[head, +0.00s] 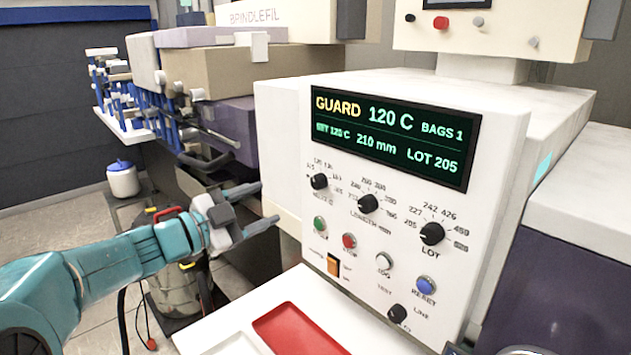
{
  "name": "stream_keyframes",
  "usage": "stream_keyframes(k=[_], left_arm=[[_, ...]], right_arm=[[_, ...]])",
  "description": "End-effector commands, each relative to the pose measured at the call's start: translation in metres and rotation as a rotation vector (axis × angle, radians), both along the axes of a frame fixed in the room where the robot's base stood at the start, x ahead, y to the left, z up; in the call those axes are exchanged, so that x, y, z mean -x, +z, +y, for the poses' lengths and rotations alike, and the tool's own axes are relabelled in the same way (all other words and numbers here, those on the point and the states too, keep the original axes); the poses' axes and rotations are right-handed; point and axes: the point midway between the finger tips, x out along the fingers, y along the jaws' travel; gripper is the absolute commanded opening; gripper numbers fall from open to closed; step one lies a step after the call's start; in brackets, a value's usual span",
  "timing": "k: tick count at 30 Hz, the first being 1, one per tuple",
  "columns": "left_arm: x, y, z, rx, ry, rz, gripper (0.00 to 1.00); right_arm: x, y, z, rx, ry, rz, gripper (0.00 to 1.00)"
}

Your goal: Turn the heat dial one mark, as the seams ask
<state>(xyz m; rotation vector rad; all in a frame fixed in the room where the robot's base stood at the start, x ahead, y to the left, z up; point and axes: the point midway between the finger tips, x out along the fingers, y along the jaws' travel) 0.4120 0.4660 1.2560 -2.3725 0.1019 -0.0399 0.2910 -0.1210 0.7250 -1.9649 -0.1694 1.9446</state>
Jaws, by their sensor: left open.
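The heat dial is most likely the black knob (319,181) at the upper left of the white control panel. Small temperature marks ring it, too blurred to read surely, as is its pointer. The display (395,135) above reads GUARD 120 C, BAGS 1, 210 mm and LOT 205. My left gripper (268,204) is open and empty, left of the panel, its fingers pointing toward the dial and apart from it. No seams can be made out. My right gripper is not in view.
The length knob (368,203) and lot knob (432,233) sit right of the dial. Green (320,224), red (349,241) and blue (426,285) buttons and an orange switch (333,264) lie below. A red tray (303,330) rests on the white shelf in front.

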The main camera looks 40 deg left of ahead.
Motion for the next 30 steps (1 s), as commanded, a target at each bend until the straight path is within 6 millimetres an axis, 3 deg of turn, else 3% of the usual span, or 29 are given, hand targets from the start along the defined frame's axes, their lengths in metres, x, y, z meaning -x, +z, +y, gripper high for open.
stream_keyframes(k=[9,15,21,30], left_arm=[[-0.076,0.002,-0.008,0.003,-0.006,0.000,0.61],[-0.115,0.001,-0.011,0.003,-0.003,0.002,0.61],[-0.134,0.000,-0.012,0.001,-0.001,0.001,0.61],[-0.137,0.000,-0.012,0.001,0.000,0.000,0.61]], right_arm=[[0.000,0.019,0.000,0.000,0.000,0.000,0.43],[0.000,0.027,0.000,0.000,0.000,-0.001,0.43],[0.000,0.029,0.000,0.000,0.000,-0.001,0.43],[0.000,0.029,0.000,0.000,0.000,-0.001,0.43]])
